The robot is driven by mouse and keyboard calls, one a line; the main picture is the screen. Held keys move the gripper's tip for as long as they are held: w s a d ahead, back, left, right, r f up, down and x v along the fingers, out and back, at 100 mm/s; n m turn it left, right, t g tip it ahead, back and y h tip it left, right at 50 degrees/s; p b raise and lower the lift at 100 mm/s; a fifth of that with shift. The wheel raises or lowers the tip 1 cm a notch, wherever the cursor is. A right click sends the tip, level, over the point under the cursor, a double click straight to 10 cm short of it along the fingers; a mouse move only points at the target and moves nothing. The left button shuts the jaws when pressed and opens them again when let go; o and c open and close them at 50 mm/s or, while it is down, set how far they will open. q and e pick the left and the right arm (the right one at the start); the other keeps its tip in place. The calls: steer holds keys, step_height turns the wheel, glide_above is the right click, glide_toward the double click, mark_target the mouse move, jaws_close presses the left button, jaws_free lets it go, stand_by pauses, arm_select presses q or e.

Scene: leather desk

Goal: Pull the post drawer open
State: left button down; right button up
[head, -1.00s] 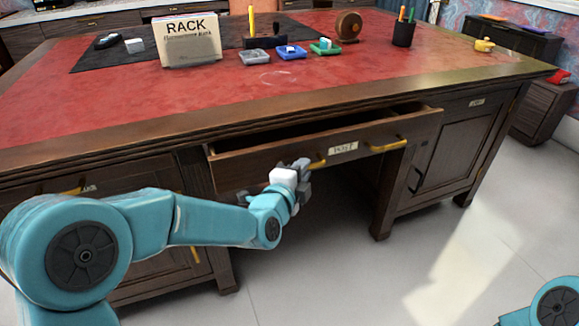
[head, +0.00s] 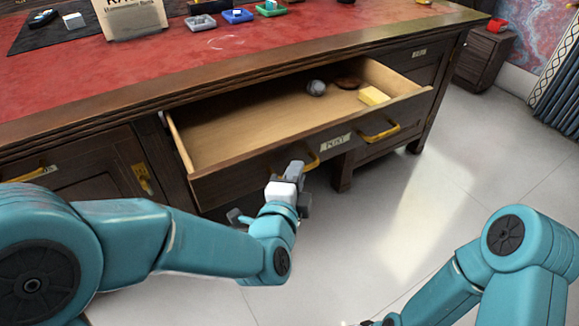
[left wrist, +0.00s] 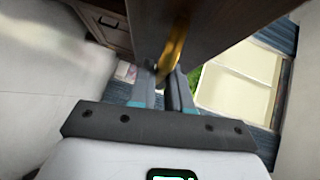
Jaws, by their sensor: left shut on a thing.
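The post drawer (head: 270,153) stands well out of the desk, and its wooden inside shows. Its front has a POST label (head: 335,141) between two brass handles. My left gripper (head: 297,172) is shut on the left brass handle (head: 312,161). In the left wrist view the fingers (left wrist: 163,88) close on the brass handle (left wrist: 173,48). The right brass handle (head: 380,132) is free. Of my right arm, links show at the lower right; its gripper is at most a dark bit at the bottom edge, too little to judge.
In the drawer lie a grey ball (head: 316,88), a brown item (head: 348,83) and a yellow block (head: 373,96). The red desk top (head: 200,60) holds a RACK box (head: 132,18) and small trays (head: 238,16). Pale floor (head: 400,210) is clear before the desk.

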arm_select(q)
steer(key=shift+s+d, duration=0.15)
steer(key=shift+s, duration=0.05)
steer(key=c, duration=1.1)
jaws_free()
steer(key=shift+c, duration=0.2)
steer(key=v, duration=0.7)
steer(key=shift+s, duration=0.25)
